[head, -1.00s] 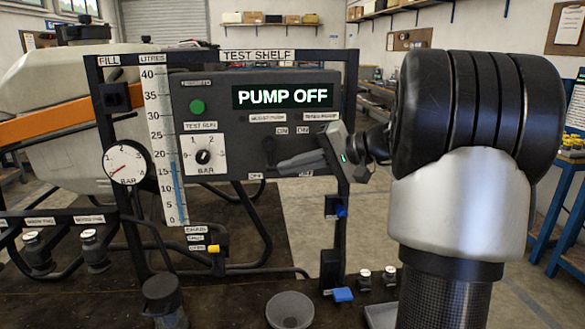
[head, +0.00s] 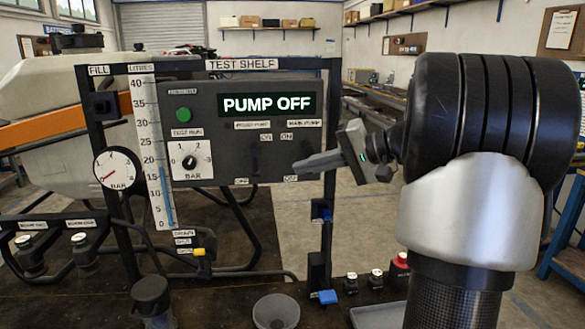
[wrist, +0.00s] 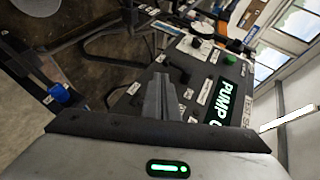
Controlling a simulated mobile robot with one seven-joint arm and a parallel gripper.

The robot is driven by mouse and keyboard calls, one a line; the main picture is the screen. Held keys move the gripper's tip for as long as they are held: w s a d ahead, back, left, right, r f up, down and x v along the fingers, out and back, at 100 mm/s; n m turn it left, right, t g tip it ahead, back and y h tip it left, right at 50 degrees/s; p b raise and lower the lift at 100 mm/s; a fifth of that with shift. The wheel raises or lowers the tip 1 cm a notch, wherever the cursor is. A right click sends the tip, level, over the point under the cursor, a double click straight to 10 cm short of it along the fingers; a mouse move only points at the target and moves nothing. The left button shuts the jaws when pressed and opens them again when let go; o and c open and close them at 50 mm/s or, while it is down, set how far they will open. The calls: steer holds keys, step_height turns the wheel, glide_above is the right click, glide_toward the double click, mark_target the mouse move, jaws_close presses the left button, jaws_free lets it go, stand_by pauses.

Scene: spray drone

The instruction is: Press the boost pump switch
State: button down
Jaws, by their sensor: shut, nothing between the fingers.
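The dark control panel (head: 215,100) hangs on the test shelf frame, its display (head: 266,104) reading PUMP OFF. The boost pump switch (head: 254,158) is a dark lever below the left of two switch labels, between ON and OFF marks; its position is hard to tell. The main pump switch, under the right label, is hidden behind my fingers. My gripper (head: 297,167) is shut and empty, its tips in front of the panel's lower right, to the right of the boost lever. In the wrist view the closed fingers (wrist: 161,75) point at the panel; a dark lever (wrist: 180,75) shows beside them.
A green button (head: 183,115) and a BAR dial (head: 190,160) sit on the panel's left. A grey bowl (head: 276,312) and a red button (head: 401,260) are on the bench.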

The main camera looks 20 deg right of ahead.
steer(key=v, duration=0.5)
steer(key=shift+s+d+p, duration=0.25)
steer(key=shift+d+p, duration=0.05)
steer(key=shift+p, duration=0.05)
